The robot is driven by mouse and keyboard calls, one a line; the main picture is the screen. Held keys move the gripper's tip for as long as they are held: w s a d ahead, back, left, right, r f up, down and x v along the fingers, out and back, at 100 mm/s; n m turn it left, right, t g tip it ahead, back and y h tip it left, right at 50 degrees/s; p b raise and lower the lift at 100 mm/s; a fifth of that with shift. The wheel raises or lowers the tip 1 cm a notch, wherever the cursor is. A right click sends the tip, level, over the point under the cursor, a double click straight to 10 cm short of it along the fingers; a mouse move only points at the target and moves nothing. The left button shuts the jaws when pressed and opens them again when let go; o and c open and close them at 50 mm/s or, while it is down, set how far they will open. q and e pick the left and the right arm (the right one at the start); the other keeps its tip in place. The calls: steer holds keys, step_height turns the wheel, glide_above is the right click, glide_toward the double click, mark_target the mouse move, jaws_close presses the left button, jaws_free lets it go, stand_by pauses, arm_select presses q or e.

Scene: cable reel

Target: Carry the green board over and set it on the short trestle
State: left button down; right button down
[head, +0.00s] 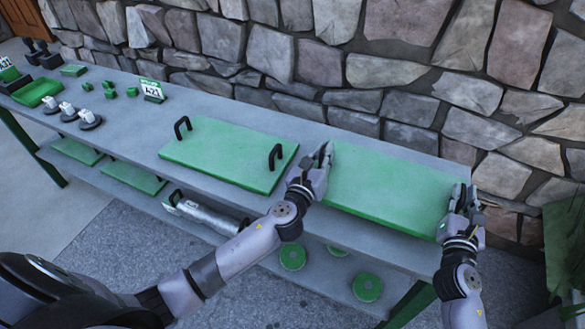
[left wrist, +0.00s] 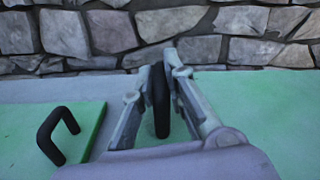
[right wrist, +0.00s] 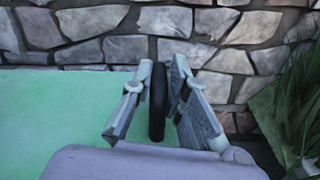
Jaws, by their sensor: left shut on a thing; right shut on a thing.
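A green board (head: 385,185) with black handles lies over the right end of the grey bench. I cannot tell whether it touches the bench top. My left gripper (head: 325,160) is shut on the board's left handle, a dark upright bar in the left wrist view (left wrist: 161,100). My right gripper (head: 467,200) is shut on the right handle, which shows in the right wrist view (right wrist: 158,103). A second green board (head: 225,155) with two black handles lies flat on the bench to the left of my left gripper. I cannot make out a short trestle.
The grey bench (head: 130,130) runs along a stone wall (head: 410,50). Small green blocks (head: 110,90), dark-based items (head: 68,112) and a 421 card (head: 152,90) stand at its left. Green discs (head: 367,287) and a grey tube (head: 210,215) are on the lower shelf. A plant (right wrist: 285,120) stands at right.

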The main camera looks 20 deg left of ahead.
arm_select(q)
steer(key=shift+s+f, duration=0.1)
steer(key=shift+f, duration=0.5)
arm_select(e)
steer(key=shift+a+f, duration=0.4)
steer(key=shift+a, duration=0.1)
arm_select(q)
steer(key=shift+r, duration=0.1)
steer(key=shift+d, duration=0.15)
arm_select(e)
steer(key=shift+d, duration=0.1)
arm_select(q)
steer(key=shift+b, duration=0.3)
arm_select(e)
steer(key=shift+f, duration=0.1)
